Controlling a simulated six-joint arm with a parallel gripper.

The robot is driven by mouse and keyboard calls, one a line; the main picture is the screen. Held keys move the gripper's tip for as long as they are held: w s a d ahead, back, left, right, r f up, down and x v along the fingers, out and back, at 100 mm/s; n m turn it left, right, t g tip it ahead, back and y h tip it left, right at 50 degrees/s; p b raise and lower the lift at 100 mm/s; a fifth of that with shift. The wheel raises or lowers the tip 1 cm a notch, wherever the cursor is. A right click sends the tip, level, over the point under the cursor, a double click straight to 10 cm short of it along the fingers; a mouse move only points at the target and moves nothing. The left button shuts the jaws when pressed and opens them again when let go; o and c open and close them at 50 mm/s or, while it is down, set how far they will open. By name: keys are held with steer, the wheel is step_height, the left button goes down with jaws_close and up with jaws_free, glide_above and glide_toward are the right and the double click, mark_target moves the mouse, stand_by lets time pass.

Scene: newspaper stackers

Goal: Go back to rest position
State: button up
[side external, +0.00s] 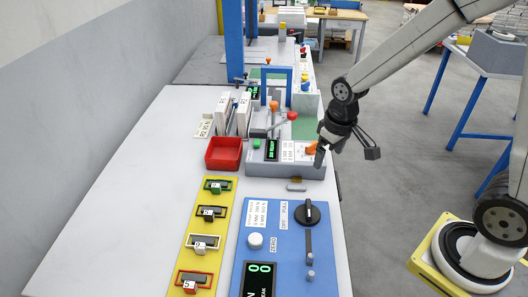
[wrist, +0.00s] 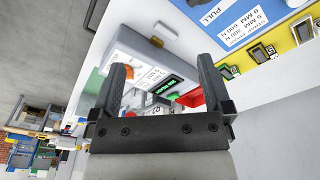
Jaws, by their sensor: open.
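My gripper (side external: 343,143) hangs over the right edge of the long table (side external: 120,180), beside a grey box with a green display and an orange knob (side external: 311,148). In the wrist view, the two dark fingers of my gripper (wrist: 160,85) stand wide apart with nothing between them that they hold. The grey box (wrist: 145,45) shows beyond and between the fingers. In the side view, one fingertip is close to the box's right end; I cannot tell whether they touch.
A red tray (side external: 223,168) sits left of the grey box. A blue panel (side external: 288,218) and a yellow strip (side external: 217,220) with several small units lie in front. Blue posts (side external: 233,40) rise at the back. Open floor (side external: 385,190) lies right of the table.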

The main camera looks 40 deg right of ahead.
steer(key=s+a+t, duration=0.1)
steer(key=s, duration=0.5)
steer(key=shift+a+f, duration=0.2)
steer(key=shift+f, duration=0.15)
